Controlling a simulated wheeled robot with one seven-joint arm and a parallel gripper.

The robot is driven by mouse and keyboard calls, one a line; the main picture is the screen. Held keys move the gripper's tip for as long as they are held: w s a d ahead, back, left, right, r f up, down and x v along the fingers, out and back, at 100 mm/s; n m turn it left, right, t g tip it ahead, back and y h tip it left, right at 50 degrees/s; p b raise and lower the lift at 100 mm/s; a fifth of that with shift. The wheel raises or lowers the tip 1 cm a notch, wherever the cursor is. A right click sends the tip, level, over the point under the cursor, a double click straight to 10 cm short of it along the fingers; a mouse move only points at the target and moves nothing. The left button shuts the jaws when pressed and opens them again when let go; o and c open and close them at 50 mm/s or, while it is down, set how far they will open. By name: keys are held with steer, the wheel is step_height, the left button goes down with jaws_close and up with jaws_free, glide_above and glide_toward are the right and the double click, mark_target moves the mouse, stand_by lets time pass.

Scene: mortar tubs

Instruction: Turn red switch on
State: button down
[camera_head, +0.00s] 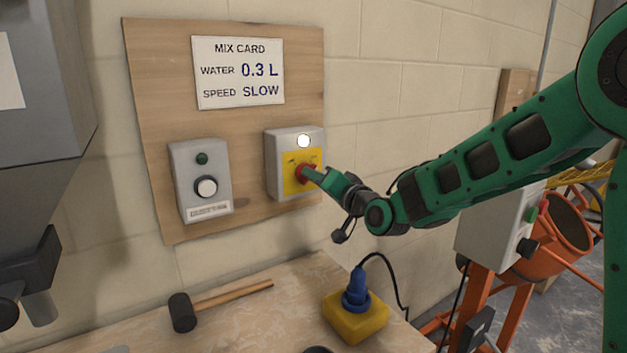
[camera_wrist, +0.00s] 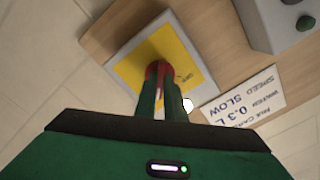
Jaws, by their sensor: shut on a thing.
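The red switch (camera_head: 304,174) is a red knob on a yellow plate (camera_head: 291,184) of a grey box (camera_head: 284,143) fixed to a wooden board. A round white lamp (camera_head: 304,141) above it looks lit. My gripper (camera_head: 310,175) reaches the knob from the right and is shut on it. In the wrist view the red knob (camera_wrist: 157,69) shows between the two green fingers (camera_wrist: 160,88), with the yellow plate (camera_wrist: 163,62) behind. The fingers hide part of the knob, so its exact setting cannot be told.
A second grey box (camera_head: 201,180) with a green lamp and a round knob is left on the board (camera_head: 150,60), below the mix card (camera_head: 238,73). A mallet (camera_head: 182,312) and a yellow socket block (camera_head: 356,322) with a blue plug lie on the bench. An orange mixer (camera_head: 563,225) stands right.

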steer(key=shift+w+d+f, duration=0.1)
steer(key=shift+d+f, duration=0.1)
steer(key=shift+d, duration=0.05)
steer(key=c, duration=1.9)
jaws_free()
steer(key=shift+c, duration=0.2)
steer(key=shift+o, duration=0.5)
steer(key=shift+r, duration=0.1)
steer(key=v, duration=1)
steer(key=shift+s+d, duration=0.25)
steer(key=shift+s, duration=0.05)
